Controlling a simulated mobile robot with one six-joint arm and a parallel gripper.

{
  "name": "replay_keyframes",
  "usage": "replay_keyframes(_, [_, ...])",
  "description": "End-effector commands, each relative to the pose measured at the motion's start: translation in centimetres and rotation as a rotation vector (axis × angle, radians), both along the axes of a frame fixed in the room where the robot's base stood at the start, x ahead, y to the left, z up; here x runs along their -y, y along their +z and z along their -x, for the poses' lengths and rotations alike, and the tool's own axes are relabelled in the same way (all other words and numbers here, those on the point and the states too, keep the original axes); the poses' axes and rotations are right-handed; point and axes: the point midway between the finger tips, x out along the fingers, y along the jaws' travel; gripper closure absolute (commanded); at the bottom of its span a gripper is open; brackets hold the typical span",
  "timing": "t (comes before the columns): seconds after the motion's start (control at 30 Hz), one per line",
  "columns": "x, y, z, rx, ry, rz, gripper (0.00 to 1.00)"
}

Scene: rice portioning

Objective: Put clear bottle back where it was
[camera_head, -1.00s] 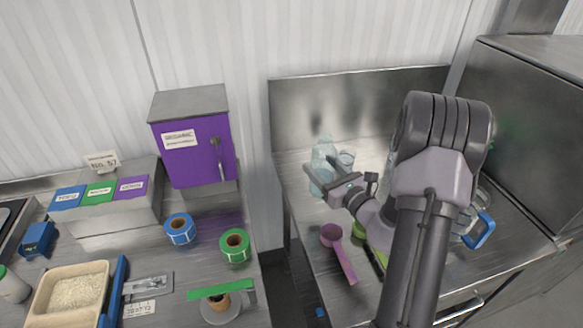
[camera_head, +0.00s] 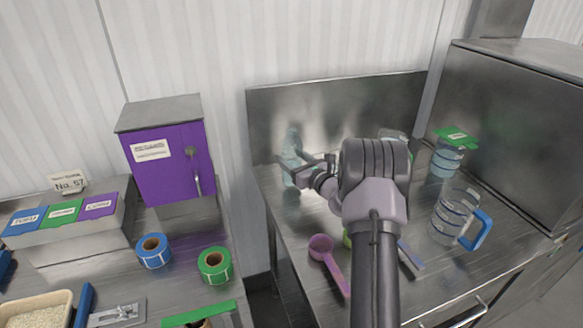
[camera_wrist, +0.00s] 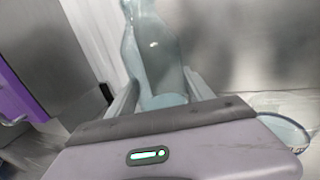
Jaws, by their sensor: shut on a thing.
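The clear bottle (camera_head: 291,147) is a pale bluish, see-through bottle over the back left of the steel table at right. In the wrist view the bottle (camera_wrist: 152,55) stands between the two fingers, slightly tilted in the picture. My gripper (camera_head: 298,172) is shut on the bottle's body. The gripper also shows in the wrist view (camera_wrist: 155,100). The bottle's base is partly hidden by the gripper, so I cannot tell whether it touches the table.
A clear round vessel (camera_wrist: 285,132) sits right of the gripper. A pink scoop (camera_head: 328,258), a measuring jug (camera_head: 452,215) with a blue handle and a green-lidded container (camera_head: 445,158) stand on the steel table (camera_head: 415,285). A steel backsplash (camera_head: 340,105) rises behind. A purple box (camera_head: 168,160) is at left.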

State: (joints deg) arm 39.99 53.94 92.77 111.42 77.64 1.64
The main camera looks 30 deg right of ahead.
Motion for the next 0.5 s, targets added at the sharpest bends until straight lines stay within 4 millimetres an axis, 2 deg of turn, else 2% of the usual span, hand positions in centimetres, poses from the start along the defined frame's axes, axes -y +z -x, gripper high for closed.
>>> replay_keyframes(0.03, [0.0,-1.58,0.02,0.0,0.0,-0.001,1.0])
replay_keyframes(0.1, [0.0,-2.23,0.02,0.001,0.0,0.0,1.0])
replay_keyframes(0.4, [-0.01,-2.28,0.05,0.001,0.0,0.0,1.0])
replay_keyframes(0.43, [-0.03,-2.35,0.06,0.0,0.0,0.0,0.38])
replay_keyframes(0.5, [-0.03,-2.25,0.06,0.0,0.0,0.0,0.24])
